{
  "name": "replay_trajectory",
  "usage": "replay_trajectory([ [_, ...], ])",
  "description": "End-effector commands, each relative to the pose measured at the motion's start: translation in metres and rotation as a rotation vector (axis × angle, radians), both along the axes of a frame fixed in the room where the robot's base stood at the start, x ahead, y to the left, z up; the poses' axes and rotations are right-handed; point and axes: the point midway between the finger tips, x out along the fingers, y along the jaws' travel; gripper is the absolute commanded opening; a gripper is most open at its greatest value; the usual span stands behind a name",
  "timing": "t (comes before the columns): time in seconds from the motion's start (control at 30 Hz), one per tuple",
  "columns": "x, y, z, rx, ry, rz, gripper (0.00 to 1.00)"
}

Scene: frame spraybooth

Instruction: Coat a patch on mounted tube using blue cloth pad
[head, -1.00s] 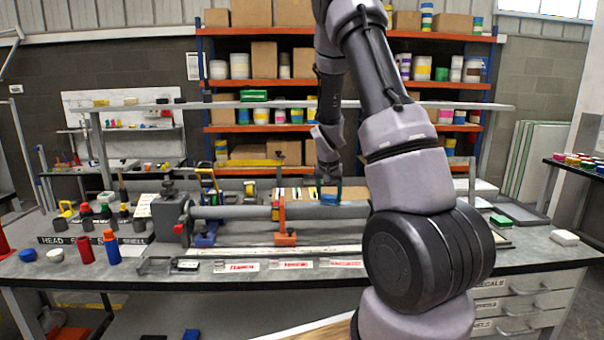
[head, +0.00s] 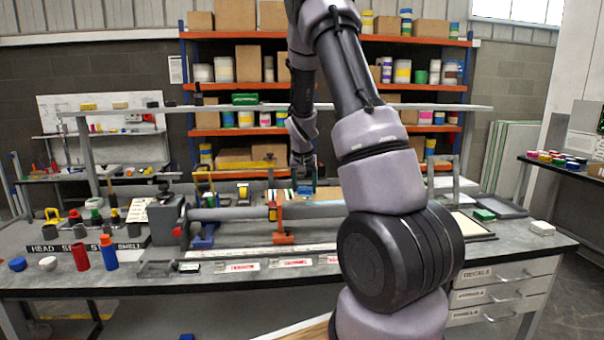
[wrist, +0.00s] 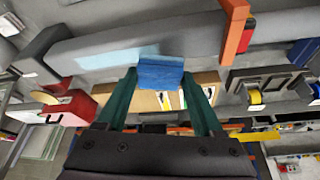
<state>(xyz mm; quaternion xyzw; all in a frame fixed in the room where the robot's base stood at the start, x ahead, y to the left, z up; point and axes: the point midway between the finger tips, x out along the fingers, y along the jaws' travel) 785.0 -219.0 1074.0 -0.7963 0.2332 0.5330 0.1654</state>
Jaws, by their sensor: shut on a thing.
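My gripper (wrist: 162,86) is shut on the blue cloth pad (wrist: 158,72), held between its two green fingers. The pad also shows in the head view (head: 305,190), just behind and above the grey mounted tube (head: 240,213). In the wrist view the pad overlaps the lower edge of the tube (wrist: 195,38); whether it touches is unclear. A paler bluish area (wrist: 146,50) shows on the tube right beside the pad. An orange clamp (head: 282,225) stands around the tube left of the pad. My arm hides the tube's right end.
A grey vise-like block (head: 165,220) stands at the tube's left end. Red (head: 80,256) and blue (head: 109,252) bottles stand at front left. Cardboard (wrist: 145,102) lies behind the tube. A shelf (head: 350,107) spans above the bench. Labelled trays line the front.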

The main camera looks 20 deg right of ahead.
Motion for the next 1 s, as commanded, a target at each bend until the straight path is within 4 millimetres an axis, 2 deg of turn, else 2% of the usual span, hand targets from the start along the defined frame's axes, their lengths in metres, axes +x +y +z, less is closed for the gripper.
replay_trajectory([
  [0.5, 0.000, -0.009, 0.046, -0.001, -0.002, 0.000, 0.16],
  [1.0, 0.000, -0.010, 0.051, -0.001, 0.001, 0.000, 0.16],
])
